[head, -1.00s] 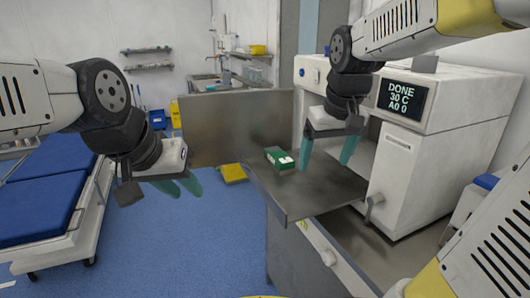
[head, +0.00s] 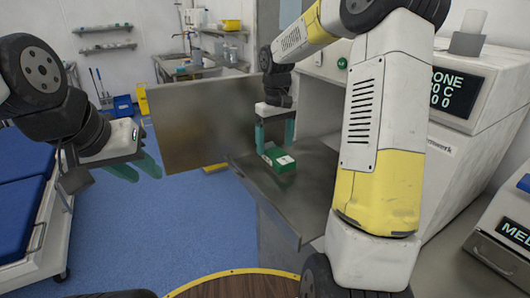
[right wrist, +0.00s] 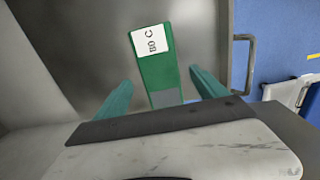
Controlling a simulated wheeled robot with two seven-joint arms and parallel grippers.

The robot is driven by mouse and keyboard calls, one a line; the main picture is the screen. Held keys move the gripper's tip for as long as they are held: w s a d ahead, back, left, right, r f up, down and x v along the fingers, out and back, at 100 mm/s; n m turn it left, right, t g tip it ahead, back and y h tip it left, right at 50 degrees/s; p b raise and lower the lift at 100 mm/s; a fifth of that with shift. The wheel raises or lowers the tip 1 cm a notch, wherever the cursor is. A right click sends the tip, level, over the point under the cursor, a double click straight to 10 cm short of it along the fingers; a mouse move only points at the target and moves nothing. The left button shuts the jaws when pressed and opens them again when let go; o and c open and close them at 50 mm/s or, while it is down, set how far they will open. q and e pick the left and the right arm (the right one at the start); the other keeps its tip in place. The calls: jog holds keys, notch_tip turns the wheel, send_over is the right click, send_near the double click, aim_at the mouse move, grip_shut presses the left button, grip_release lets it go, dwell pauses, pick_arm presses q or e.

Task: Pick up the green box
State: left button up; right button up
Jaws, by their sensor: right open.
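The green box (head: 278,158) has a white label and lies on the grey metal shelf (head: 300,200) in the head view. My right gripper (head: 274,146) is open and points down, with its teal fingers at the box's far end. In the right wrist view the box (right wrist: 158,75) shows between the two open fingers, its label reading "BO C"; I cannot tell if a finger touches it. My left gripper (head: 138,168) hangs at the left, away from the box, its teal fingers apart and empty.
An upright metal panel (head: 200,125) stands left of the shelf. A white machine with a display (head: 458,90) is at the right. A blue-padded bed (head: 22,185) is at the left. Blue floor (head: 180,215) is open between bed and shelf.

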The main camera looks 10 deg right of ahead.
aim_at(276, 153)
jog(key=f, duration=0.4)
jog(key=shift+s+f, duration=0.1)
jog(key=shift+s, duration=0.1)
grip_shut()
